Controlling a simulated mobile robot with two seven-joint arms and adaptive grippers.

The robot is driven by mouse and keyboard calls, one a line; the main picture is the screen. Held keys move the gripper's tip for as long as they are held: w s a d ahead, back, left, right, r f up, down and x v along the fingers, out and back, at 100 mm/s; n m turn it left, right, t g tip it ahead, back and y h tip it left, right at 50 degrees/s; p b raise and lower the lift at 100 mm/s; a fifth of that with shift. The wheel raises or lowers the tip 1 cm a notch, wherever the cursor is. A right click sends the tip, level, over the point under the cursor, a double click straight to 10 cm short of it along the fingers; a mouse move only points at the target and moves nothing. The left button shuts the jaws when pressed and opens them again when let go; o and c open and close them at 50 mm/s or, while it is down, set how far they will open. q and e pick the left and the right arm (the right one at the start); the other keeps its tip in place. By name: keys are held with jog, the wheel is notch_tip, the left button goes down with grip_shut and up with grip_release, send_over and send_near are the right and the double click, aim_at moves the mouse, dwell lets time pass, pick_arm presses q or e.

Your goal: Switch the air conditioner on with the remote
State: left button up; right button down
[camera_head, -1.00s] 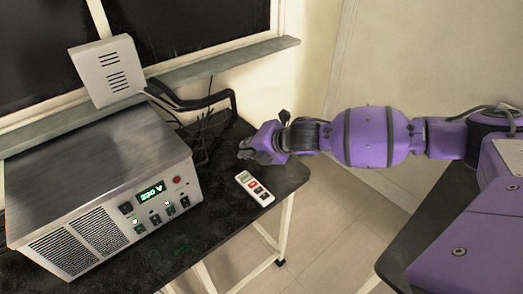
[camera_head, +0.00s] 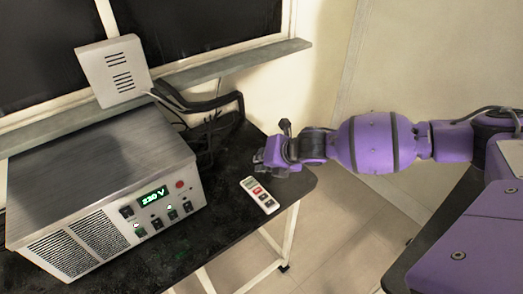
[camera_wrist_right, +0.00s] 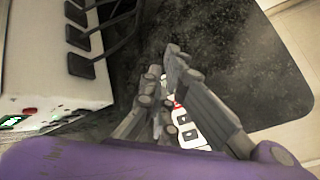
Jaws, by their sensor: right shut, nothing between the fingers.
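A white remote (camera_head: 250,184) with red and dark buttons lies on the black table near its right edge. My right gripper (camera_head: 262,161) is just beyond the remote, pointing left, its fingers shut and empty. In the right wrist view the fingers (camera_wrist_right: 165,64) partly cover the remote (camera_wrist_right: 190,133); I cannot tell whether they touch it. No thing in view is clearly an air conditioner. My left gripper is not in view.
A metal box (camera_head: 95,170) with grilles, switches and a green display reading about 230 V stands on the black table (camera_head: 215,222). A slotted white box (camera_head: 115,68) is by the window. Dark cables (camera_head: 207,135) lie behind. Floor is clear at right.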

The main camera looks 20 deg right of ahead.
jog(key=b, duration=0.2)
send_over(258, 191)
jog(key=w+d, duration=0.1)
jog(key=d, duration=0.1)
jog(key=f, duration=0.6)
jog(key=shift+w+a, duration=0.2)
jog(key=shift+a, duration=0.05)
jog(key=shift+f+b, duration=0.3)
jog(key=shift+f, duration=0.3)
jog(key=shift+w+f, duration=0.1)
jog(key=shift+f, duration=0.25)
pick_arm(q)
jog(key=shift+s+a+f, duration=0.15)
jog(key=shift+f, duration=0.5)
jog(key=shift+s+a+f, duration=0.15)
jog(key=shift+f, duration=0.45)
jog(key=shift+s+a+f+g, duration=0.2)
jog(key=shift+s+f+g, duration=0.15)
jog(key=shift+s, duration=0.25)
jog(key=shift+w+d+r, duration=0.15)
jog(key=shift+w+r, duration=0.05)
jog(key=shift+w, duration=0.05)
